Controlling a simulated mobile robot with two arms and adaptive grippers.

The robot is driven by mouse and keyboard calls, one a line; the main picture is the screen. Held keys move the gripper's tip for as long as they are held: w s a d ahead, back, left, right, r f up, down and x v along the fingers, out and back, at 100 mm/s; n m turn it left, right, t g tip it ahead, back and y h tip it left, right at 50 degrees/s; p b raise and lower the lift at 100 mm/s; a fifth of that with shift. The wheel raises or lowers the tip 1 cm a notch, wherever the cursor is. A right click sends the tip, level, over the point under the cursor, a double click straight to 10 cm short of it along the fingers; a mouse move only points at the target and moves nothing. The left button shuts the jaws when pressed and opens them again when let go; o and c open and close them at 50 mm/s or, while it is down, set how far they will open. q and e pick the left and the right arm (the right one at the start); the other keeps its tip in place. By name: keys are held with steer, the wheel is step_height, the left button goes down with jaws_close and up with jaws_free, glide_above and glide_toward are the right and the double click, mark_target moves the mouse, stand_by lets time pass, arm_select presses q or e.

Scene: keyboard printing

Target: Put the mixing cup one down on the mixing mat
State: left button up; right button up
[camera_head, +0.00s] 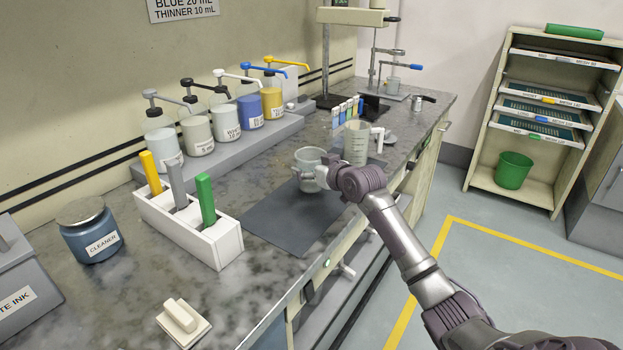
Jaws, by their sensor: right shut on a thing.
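The mixing cup (308,160) is a small grey cup at the far part of the dark mixing mat (284,224). My right gripper (326,177) is shut on the cup from its right side, with my arm reaching in from the lower right. The cup looks upright. I cannot tell whether its base touches the mat, since the gripper hides part of its lower side. My left gripper is not in view.
A clear measuring beaker (356,143) stands just behind the gripper. A white holder (188,229) with colored-handled tools is left of the mat. Pump bottles (198,136) line the back shelf. A cleaner jar (88,232) stands at the left. The mat's near part is clear.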

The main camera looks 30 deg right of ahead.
steer(key=shift+f, duration=1.65)
steer(key=shift+f, duration=0.2)
steer(key=o, duration=1.6)
steer(key=shift+r, duration=0.1)
steer(key=shift+s+r, duration=0.1)
steer(key=shift+s, duration=0.05)
steer(key=v, duration=1.1)
steer(key=shift+s+r, duration=0.15)
steer(key=shift+s, duration=0.25)
